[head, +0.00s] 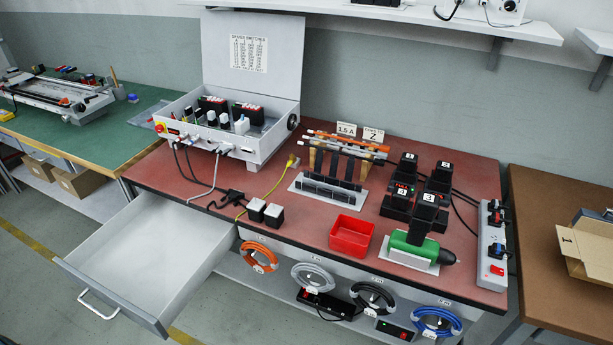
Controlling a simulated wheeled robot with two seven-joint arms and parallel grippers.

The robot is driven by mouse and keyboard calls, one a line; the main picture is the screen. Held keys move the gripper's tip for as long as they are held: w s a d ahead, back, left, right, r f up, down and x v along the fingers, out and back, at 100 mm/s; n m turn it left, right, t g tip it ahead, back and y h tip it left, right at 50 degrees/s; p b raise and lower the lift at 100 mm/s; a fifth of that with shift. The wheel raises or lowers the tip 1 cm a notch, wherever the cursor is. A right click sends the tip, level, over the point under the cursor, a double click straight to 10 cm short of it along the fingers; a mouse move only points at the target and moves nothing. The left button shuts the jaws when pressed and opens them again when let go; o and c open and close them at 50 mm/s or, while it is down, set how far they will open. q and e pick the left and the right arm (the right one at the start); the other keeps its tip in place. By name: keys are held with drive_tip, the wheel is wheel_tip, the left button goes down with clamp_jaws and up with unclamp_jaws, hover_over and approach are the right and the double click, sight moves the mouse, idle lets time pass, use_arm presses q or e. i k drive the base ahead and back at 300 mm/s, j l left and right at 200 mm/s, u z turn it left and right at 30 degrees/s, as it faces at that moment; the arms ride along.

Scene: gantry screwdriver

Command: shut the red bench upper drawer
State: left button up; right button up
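The red bench (290,205) stands in the middle of the head view. Its upper drawer (150,250) is pulled far out at the bench's left end, toward the lower left of the picture. The drawer is grey and looks empty inside. Its pale bar handle (98,306) sits on the drawer's front panel at the lower left. Neither of my grippers shows in this view.
On the bench are an open-lidded control box (235,120), a red tray (350,236), a green screwdriver (413,242) and chargers. Coiled cables, including an orange one (258,257), hang on the bench front. Floor is clear left of the drawer.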

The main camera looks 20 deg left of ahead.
sight(147, 262)
drive_tip(key=u, duration=2.15)
